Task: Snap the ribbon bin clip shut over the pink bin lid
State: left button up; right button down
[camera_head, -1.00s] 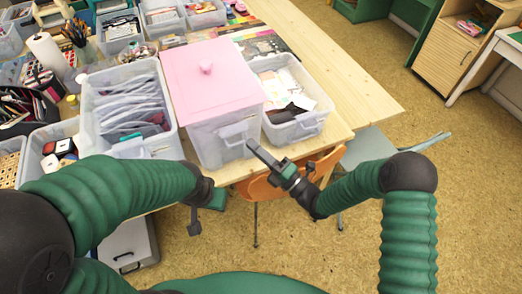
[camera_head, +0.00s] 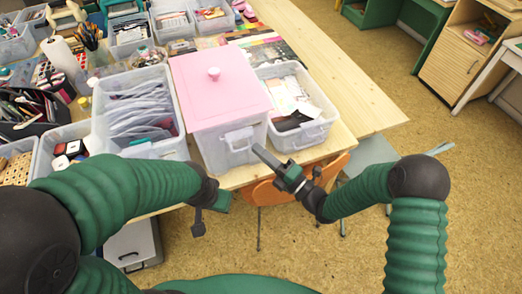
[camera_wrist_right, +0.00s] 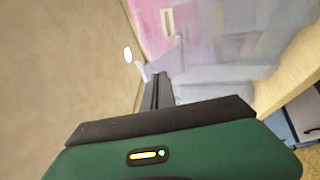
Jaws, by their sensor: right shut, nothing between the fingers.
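The translucent bin (camera_head: 226,158) with a flat pink lid (camera_head: 215,90) and round pink knob stands near the table's front edge. The pale clip (camera_head: 239,139) is on its front wall, just below the lid's front edge; I cannot tell whether it is latched. My right gripper (camera_head: 257,150) is shut and empty, its tips just right of the clip near the bin's front right corner. Contact is unclear. The right wrist view shows the shut fingers (camera_wrist_right: 158,88) pointing toward the blurred bin wall (camera_wrist_right: 215,80).
An open clear bin of bagged items (camera_head: 138,108) stands close on the left. Another open bin with papers (camera_head: 297,112) stands close on the right. An orange chair (camera_head: 285,190) is below the table edge. Bare tabletop (camera_head: 345,75) lies at the right.

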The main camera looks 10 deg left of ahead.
aim_at(251, 132)
jog(key=r+h+p, duration=0.1)
jog(key=p, duration=0.1)
jog(key=w+r+m+g+h+p, duration=0.1)
jog(key=r+p, duration=0.1)
jog(key=p, duration=0.1)
jog(key=a+r+m+g+h+p, duration=0.1)
jog(key=r+h+p, duration=0.1)
jog(key=shift+w+a+r+p, duration=0.1)
jog(key=shift+w+p, duration=0.25)
jog(key=shift+p, duration=0.05)
jog(key=shift+w+a+r+m+g+h+p, duration=0.25)
jog(key=shift+w+m+g+h+p, duration=0.2)
jog(key=shift+h+p, duration=0.2)
jog(key=shift+s+f+b, duration=0.15)
jog(key=shift+f+b, duration=0.2)
jog(key=shift+f, duration=0.05)
jog(key=shift+r+p, duration=0.4)
jog(key=shift+r, duration=0.45)
